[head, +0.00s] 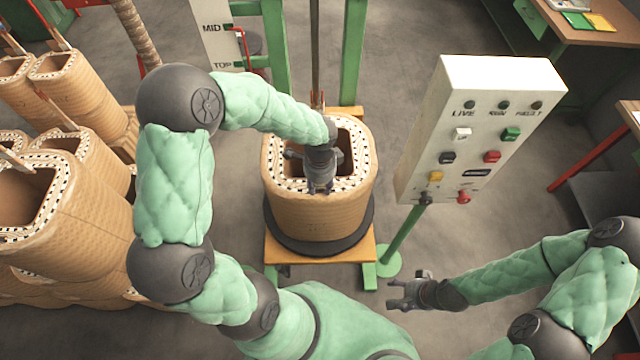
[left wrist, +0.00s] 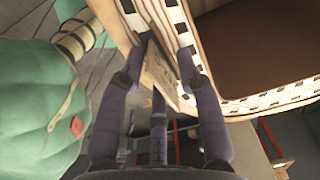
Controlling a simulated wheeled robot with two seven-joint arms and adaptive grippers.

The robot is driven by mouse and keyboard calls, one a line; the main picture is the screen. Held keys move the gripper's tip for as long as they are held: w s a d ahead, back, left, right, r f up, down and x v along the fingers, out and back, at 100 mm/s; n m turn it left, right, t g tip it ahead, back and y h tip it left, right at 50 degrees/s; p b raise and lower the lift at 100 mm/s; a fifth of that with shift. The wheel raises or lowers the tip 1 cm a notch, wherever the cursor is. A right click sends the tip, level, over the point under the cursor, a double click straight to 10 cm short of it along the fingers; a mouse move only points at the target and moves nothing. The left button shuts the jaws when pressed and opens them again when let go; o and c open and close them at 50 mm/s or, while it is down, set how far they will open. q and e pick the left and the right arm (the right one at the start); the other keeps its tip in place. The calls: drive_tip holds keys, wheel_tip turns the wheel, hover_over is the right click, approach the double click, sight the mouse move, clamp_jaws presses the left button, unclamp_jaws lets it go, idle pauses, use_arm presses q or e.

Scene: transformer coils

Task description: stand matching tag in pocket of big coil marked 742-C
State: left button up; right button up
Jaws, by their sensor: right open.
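The big coil (head: 318,215) stands on a round dark base in the middle of the head view, with a dotted light rim around its open core. Faint marks show on its front, too small to read. My left gripper (head: 320,190) is over the coil's near rim, pointing down. In the left wrist view its fingers (left wrist: 163,60) close around a thin tan tag (left wrist: 160,72) beside the coil's rim (left wrist: 255,103). The tag's lettering is not legible, and the pocket cannot be made out. My right gripper (head: 408,290) is open and empty, right of the coil.
A control box (head: 480,130) with several buttons stands right of the coil on a green post. Several other coils (head: 75,215) crowd the left. A green frame (head: 352,60) with a MID/TOP board (head: 214,40) rises behind.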

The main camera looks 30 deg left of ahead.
use_arm(q)
wheel_tip(320, 180, up, 12)
idle(0.5)
drive_tip(key=shift+f, duration=0.1)
idle(0.5)
